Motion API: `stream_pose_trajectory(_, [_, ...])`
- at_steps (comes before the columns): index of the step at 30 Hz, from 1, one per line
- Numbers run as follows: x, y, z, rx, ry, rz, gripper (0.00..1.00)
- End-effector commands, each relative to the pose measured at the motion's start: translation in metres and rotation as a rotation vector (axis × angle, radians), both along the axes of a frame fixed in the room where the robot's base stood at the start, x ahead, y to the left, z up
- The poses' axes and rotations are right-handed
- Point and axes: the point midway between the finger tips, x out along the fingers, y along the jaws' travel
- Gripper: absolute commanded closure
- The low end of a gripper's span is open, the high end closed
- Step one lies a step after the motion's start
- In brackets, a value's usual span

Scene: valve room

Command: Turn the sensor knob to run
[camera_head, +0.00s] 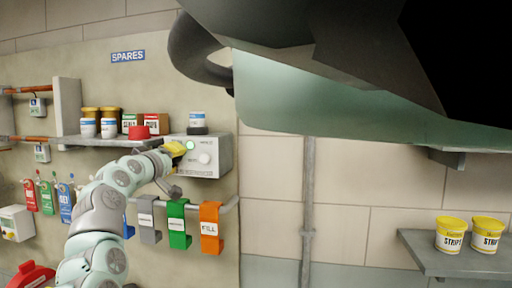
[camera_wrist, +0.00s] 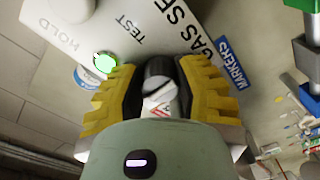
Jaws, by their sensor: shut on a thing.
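The grey-white sensor box (camera_head: 210,152) is at the right end of the wall shelf in the head view. Its face (camera_wrist: 150,28) fills the top of the wrist view, with HOLD, TEST and part of GAS SE… readable; I cannot see a RUN mark. A green lamp (camera_wrist: 105,63) is lit on it. My gripper (camera_wrist: 160,85) has its yellow-and-black fingers closed around the dark knob (camera_wrist: 158,70), which shows a pale part between them. In the head view my gripper (camera_head: 177,149) is at the box's left side. The knob's pointer direction is not clear.
The shelf (camera_head: 95,140) left of the box holds tubs, boxes and a red item (camera_head: 139,132). Grey, green (camera_head: 178,224) and orange (camera_head: 210,228) tags hang from a rail below. Two yellow-lidded tubs (camera_head: 450,236) stand far right.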

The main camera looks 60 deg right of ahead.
Motion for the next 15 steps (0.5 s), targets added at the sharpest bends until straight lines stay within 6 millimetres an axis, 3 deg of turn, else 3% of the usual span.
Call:
stream_pose_trajectory(10, [-0.0017,-0.0017,-0.0029,0.005,0.007,-0.006,1.0])
stream_pose_trajectory(11, [-0.0017,-0.0017,-0.0028,0.005,0.005,-0.006,0.63])
stream_pose_trajectory(15, [-0.0013,-0.0012,-0.0019,0.003,0.003,-0.004,0.49])
